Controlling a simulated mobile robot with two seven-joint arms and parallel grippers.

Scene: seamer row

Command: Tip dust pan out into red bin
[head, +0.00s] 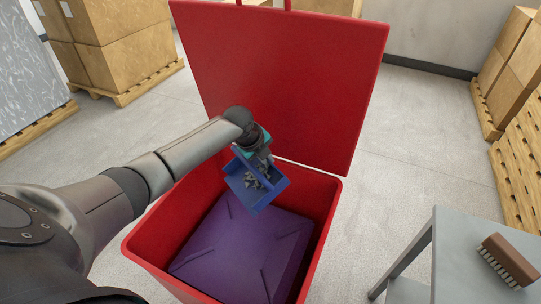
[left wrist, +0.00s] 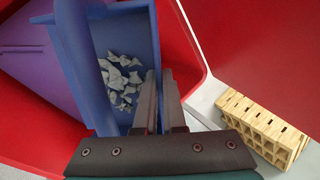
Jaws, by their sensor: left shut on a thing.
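The blue dust pan (head: 264,196) hangs over the opening of the red bin (head: 322,205). It looks tilted in the head view. Grey scraps (head: 253,179) lie in it; they also show in the left wrist view (left wrist: 122,78). My left gripper (head: 262,163) is shut on the dust pan, seen close up in the left wrist view (left wrist: 160,105). Exactly where the fingers grip is partly hidden. The bin's lid (head: 290,80) stands open at the back. My right gripper is not in view.
A grey table (head: 455,245) stands at the right with a brown brush (head: 508,261) on it. Stacked boxes on pallets stand at the back left (head: 115,45) and right (head: 510,65). Floor is clear between bin and table.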

